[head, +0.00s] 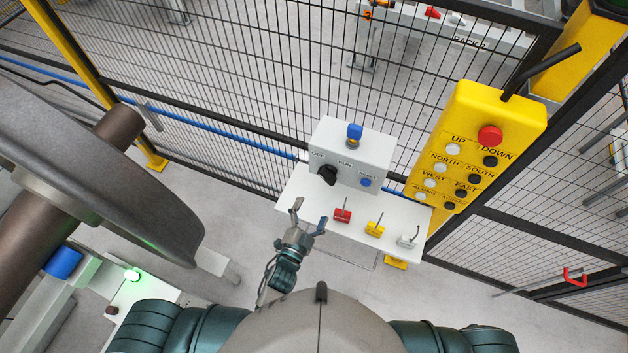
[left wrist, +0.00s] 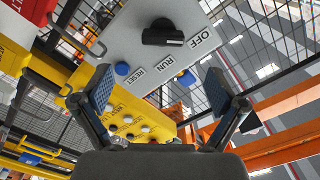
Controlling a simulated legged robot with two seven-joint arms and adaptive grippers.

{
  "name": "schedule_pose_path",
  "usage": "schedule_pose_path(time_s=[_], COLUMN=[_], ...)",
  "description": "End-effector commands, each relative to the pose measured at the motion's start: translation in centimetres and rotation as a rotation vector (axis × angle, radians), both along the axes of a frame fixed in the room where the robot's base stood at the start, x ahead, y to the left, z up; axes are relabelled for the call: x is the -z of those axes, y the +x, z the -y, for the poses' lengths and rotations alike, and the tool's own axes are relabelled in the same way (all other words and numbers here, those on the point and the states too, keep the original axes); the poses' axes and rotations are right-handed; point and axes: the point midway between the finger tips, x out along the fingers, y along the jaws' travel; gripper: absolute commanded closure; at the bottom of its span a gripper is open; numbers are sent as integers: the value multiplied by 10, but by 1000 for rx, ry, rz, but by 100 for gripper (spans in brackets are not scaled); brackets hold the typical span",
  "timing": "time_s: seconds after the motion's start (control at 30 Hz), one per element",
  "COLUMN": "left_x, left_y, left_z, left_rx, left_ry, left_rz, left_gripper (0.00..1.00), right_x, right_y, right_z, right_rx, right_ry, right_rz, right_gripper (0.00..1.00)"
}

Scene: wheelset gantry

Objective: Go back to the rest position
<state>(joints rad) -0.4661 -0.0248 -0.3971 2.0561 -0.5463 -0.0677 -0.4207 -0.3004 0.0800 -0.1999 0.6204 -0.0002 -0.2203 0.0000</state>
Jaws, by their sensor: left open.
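My left gripper (head: 308,218) is open and empty in the head view, in front of the left part of a white shelf. In the left wrist view its two fingers (left wrist: 160,97) are spread apart, with the grey control box (left wrist: 140,40) beyond them. The control box (head: 350,150) has a black rotary knob (head: 327,174), a blue reset button (head: 365,182) and a blue part on top. The knob also shows in the left wrist view (left wrist: 163,34), clear of the fingers. My right gripper is not in view.
The white shelf (head: 300,190) carries red (head: 343,215), yellow (head: 374,229) and white padlocks. A yellow pendant (head: 480,140) with buttons hangs at the right. A mesh fence (head: 230,90) stands behind. A large wheelset (head: 100,160) fills the left side. Bare floor shows below the shelf.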

Motion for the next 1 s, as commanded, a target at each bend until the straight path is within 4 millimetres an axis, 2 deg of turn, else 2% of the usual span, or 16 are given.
schedule_pose_path(time_s=[0.27,0.37,0.47,0.6,0.7,1.0], left_x=[1,11,33,68,83,97], left_y=[1,2,-2,-30,-54,-125], left_z=[-3,-21,-57,-111,-133,-166], left_rx=[-7,-54,-153,-318,-401,-567], left_ry=[-3,-25,-78,-184,-239,-321], left_rz=[-11,-94,-278,-607,-784,-1153], left_gripper=[4,4,4,4,4,4], right_x=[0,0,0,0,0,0], right_y=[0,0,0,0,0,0], right_z=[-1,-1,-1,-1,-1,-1], right_rx=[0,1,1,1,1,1], right_ry=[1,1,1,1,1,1], right_rz=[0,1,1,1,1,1], right_gripper=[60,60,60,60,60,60])
